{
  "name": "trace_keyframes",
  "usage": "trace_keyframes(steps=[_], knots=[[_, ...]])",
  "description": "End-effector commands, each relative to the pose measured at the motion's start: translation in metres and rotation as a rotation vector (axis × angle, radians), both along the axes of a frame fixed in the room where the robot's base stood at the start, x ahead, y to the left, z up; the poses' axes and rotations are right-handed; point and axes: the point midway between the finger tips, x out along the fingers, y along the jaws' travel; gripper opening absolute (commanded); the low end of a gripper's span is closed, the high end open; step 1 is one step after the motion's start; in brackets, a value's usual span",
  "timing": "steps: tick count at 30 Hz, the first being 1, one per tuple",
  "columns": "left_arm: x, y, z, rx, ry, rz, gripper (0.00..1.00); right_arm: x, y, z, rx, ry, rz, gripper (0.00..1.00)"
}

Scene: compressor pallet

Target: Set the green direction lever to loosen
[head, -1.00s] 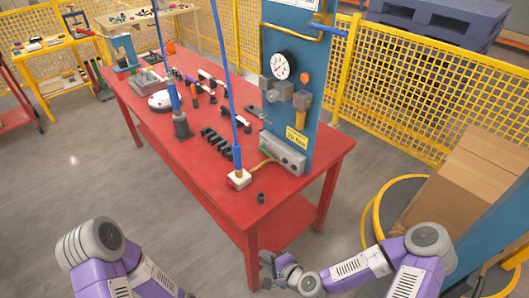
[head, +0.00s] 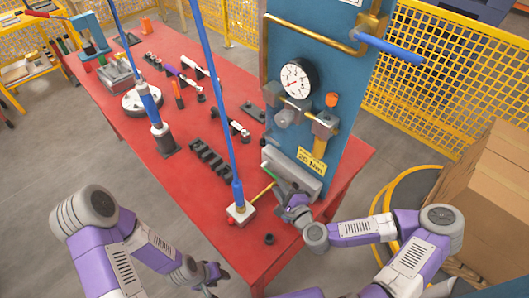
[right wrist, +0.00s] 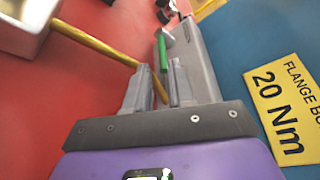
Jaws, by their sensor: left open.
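The green direction lever (right wrist: 162,52) is a short thin bar beside the long grey block (right wrist: 197,60) at the foot of the blue panel. In the head view the grey block (head: 292,172) stands at the table's right edge, with the lever (head: 268,172) at its left end. My right gripper (right wrist: 158,66) is open, with a gap between its fingers. The lever's near end appears in line with that gap; I cannot tell if they touch. In the head view my right gripper (head: 287,199) is at the block's near side. My left gripper (head: 216,272) is open and empty, low before the table.
A yellow rod (head: 262,192) runs from a white box (head: 240,213) towards the block. A blue hose (head: 222,110) rises from that box. A small black cylinder (head: 269,239) stands near the front corner. The blue panel (head: 345,80) carries a gauge and yellow pipes.

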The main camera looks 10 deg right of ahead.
Motion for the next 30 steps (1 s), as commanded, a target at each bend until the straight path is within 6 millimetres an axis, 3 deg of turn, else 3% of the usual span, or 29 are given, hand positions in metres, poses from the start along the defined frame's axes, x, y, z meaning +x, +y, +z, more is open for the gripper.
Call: trace_keyframes(steps=[5,13,21,30], knots=[[-0.002,0.000,-0.007,-0.001,0.003,0.000,0.43,0.004,0.001,-0.003,-0.003,-0.001,0.002,0.23],[-0.002,0.000,-0.036,-0.001,0.003,0.000,0.43,0.026,0.007,-0.010,-0.002,-0.002,0.002,0.23],[-0.001,0.000,-0.038,-0.001,0.003,0.000,0.43,0.064,0.017,-0.016,0.000,0.000,0.002,0.23],[-0.001,0.000,-0.039,0.000,0.002,-0.001,0.43,0.071,0.019,-0.017,-0.001,0.001,0.002,0.23]])
